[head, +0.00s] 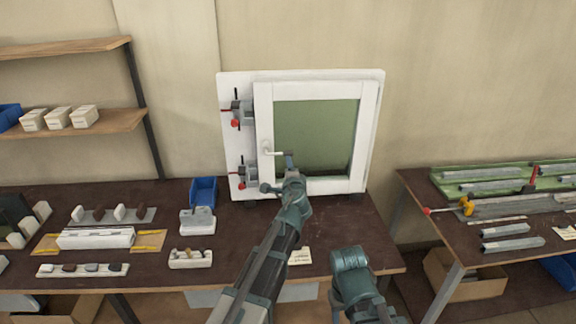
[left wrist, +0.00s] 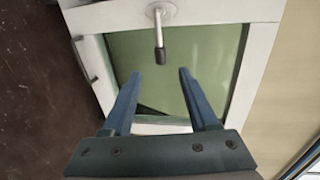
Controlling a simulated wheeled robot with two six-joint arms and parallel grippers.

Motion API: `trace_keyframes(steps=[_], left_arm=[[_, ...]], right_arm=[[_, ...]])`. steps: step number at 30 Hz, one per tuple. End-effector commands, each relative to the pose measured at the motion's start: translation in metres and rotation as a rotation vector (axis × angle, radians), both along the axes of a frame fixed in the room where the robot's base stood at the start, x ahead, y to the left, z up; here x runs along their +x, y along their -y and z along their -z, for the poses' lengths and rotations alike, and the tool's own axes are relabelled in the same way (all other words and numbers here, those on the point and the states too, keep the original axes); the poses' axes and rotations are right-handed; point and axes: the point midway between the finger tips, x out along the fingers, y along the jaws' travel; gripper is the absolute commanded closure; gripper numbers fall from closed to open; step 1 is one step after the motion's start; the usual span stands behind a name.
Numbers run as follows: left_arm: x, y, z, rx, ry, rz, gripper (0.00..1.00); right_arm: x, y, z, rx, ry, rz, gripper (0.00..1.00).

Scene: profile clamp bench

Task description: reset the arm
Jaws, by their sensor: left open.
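A white-framed window sash (head: 263,110) with green glass stands upright at the back of the brown bench. Its handle (head: 276,153) points to the right in the head view. My left gripper (head: 279,172) is in front of the sash, just below the handle. In the left wrist view the gripper (left wrist: 159,75) is open, with nothing between its fingers. The handle (left wrist: 159,32), with its dark end, lies just beyond the fingertips there; I see no contact. My right arm shows at the bottom of the head view, but its gripper is not visible.
Two clamps with red knobs, an upper one (head: 240,112) and a lower one (head: 245,174), sit on the white panel's left side. A blue bin (head: 203,191) and small fixtures lie left on the bench. A second table (head: 470,255) at right holds metal profiles.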

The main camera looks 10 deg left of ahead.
Motion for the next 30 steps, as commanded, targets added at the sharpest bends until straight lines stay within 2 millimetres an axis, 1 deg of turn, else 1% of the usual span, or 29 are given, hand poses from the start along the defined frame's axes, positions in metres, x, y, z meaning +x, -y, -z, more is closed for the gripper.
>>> trace_keyframes(steps=[5, 7, 8, 11, 14, 15, 16, 17, 18, 20, 21, 23, 24, 27, 30], left_arm=[[0.001, 0.0, 0.0, 0.0, 0.0, 0.0, 0.4], [-0.002, 0.0, 0.002, -0.012, -0.005, -0.008, 0.4], [-0.006, -0.001, 0.005, -0.028, -0.011, -0.019, 0.4], [-0.031, -0.005, 0.027, -0.143, -0.06, -0.1, 0.4], [-0.078, -0.005, 0.068, -0.338, -0.169, -0.242, 0.4], [-0.1, -0.001, 0.087, -0.419, -0.226, -0.303, 0.4], [-0.118, 0.002, 0.101, -0.475, -0.271, -0.349, 0.4], [-0.135, 0.006, 0.115, -0.527, -0.317, -0.392, 0.4], [-0.158, 0.012, 0.131, -0.59, -0.38, -0.447, 0.4], [-0.193, 0.024, 0.153, -0.674, -0.479, -0.525, 0.4], [-0.216, 0.032, 0.166, -0.721, -0.545, -0.572, 0.4], [-0.249, 0.045, 0.181, -0.779, -0.64, -0.637, 0.4], [-0.27, 0.053, 0.189, -0.81, -0.702, -0.676, 0.4], [-0.315, 0.071, 0.202, -0.863, -0.838, -0.755, 0.4], [-0.348, 0.085, 0.208, -0.89, -0.938, -0.808, 0.4]], right_arm=[[0.0, 0.0, 0.0, 0.0, 0.0, 0.0, 0.5], [0.0, 0.0, 0.001, 0.0, 0.0, 0.0, 0.5], [0.0, 0.0, 0.001, 0.0, 0.0, 0.0, 0.5], [0.0, 0.0, 0.005, 0.0, 0.0, 0.0, 0.5], [0.0, 0.0, 0.01, 0.0, 0.0, 0.0, 0.5], [0.0, 0.0, 0.012, 0.0, 0.0, 0.0, 0.5], [0.0, 0.0, 0.013, 0.0, 0.0, 0.0, 0.5], [0.0, 0.0, 0.014, 0.0, 0.0, 0.0, 0.5], [0.0, 0.0, 0.016, 0.0, 0.0, 0.001, 0.5], [0.0, 0.0, 0.018, 0.0, 0.0, 0.001, 0.5], [0.0, 0.0, 0.019, 0.0, 0.0, 0.001, 0.5], [0.0, 0.0, 0.021, 0.0, 0.0, 0.001, 0.5], [0.0, 0.0, 0.022, 0.0, 0.0, 0.001, 0.5], [0.0, 0.0, 0.024, 0.0, 0.0, 0.001, 0.5], [0.0, 0.0, 0.026, 0.0, 0.0, 0.001, 0.5]])
